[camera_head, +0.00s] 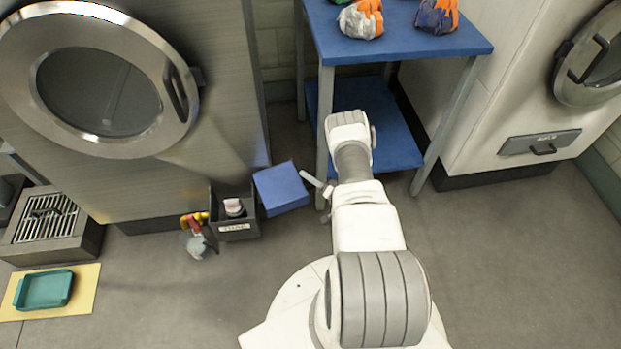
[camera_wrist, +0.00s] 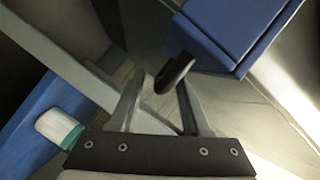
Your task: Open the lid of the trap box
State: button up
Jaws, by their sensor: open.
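A blue box (camera_head: 281,188), which I take to be the trap box, sits low beside the left machine. In the wrist view the blue box (camera_wrist: 228,30) fills the upper right, and a seam near its edge suggests a shut lid. A dark handle (camera_wrist: 177,72) sticks out beside it and appears between or just beyond my fingertips. My gripper (camera_wrist: 160,80) is open, its fingers on either side of the handle; I cannot tell whether they touch it. In the head view my gripper is mostly hidden by my arm.
A blue table (camera_head: 400,35) with gloves on top and a lower shelf stands beside my arm. A dark bin (camera_head: 236,228) holding a jar, with a spray bottle (camera_head: 197,243), is left of the blue box. A teal tray (camera_head: 44,289) lies far left. Floor at right is clear.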

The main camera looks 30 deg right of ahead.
jog(key=shift+s, duration=0.1)
jog(key=p+v, duration=0.4)
jog(key=v, duration=1.3)
jog(key=shift+p, duration=0.3)
jog(key=shift+s+r, duration=0.1)
jog(key=shift+s, duration=0.05)
